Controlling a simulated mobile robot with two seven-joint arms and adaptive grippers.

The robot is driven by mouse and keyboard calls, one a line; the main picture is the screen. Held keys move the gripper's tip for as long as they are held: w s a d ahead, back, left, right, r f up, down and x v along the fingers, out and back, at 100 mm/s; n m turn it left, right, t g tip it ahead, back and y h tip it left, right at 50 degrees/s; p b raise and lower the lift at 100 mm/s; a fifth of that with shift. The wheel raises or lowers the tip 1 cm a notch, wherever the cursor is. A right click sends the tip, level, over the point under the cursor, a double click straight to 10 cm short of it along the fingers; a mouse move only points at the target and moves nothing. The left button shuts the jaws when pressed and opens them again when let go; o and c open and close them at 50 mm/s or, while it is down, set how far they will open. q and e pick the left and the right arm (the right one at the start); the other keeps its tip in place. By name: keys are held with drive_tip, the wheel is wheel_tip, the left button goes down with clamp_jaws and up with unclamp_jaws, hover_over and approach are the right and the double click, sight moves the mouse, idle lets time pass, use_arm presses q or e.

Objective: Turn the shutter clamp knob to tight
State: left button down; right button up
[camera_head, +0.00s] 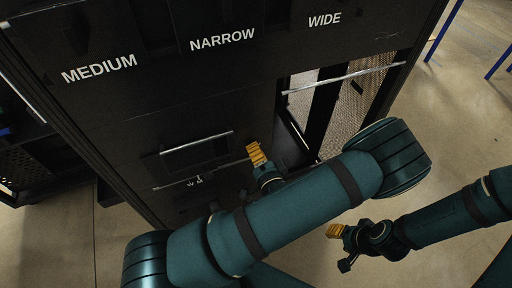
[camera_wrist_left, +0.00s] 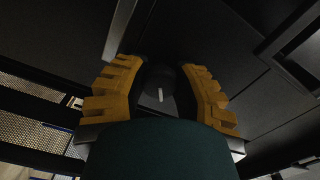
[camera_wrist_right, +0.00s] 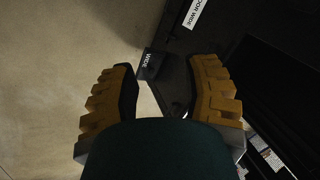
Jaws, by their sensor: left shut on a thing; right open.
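The shutter clamp knob (camera_wrist_left: 160,84) is a dark round knob with a white pointer line, seen between the fingers in the left wrist view. The line stands nearly upright in that picture. My left gripper (camera_head: 257,156) is at the front of the black rack (camera_head: 110,105), its yellow fingers shut around the knob. In the head view the knob is hidden by my gripper and arm. My right gripper (camera_head: 341,246) is open and empty, held in front of the rack at the lower right.
The rack carries the labels MEDIUM, NARROW and WIDE, with a metal handle bar (camera_head: 196,142) left of my left gripper. Perforated panels (camera_head: 345,120) show at the right. A dark block marked WIDE (camera_wrist_right: 150,65) lies ahead of my right gripper.

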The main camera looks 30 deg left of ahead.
use_arm(q)
drive_tip(key=m+p, duration=0.2)
drive_tip(key=m, duration=0.3)
drive_tip(key=shift+m, duration=0.3)
drive_tip(key=m+p, duration=0.1)
drive_tip(key=m, duration=1.5)
drive_tip(key=shift+m+p, duration=0.3)
drive_tip(key=shift+p, duration=0.1)
drive_tip(key=shift+m, duration=0.3)
drive_tip(key=c, duration=0.6)
unclamp_jaws()
drive_tip(key=shift+c, duration=0.2)
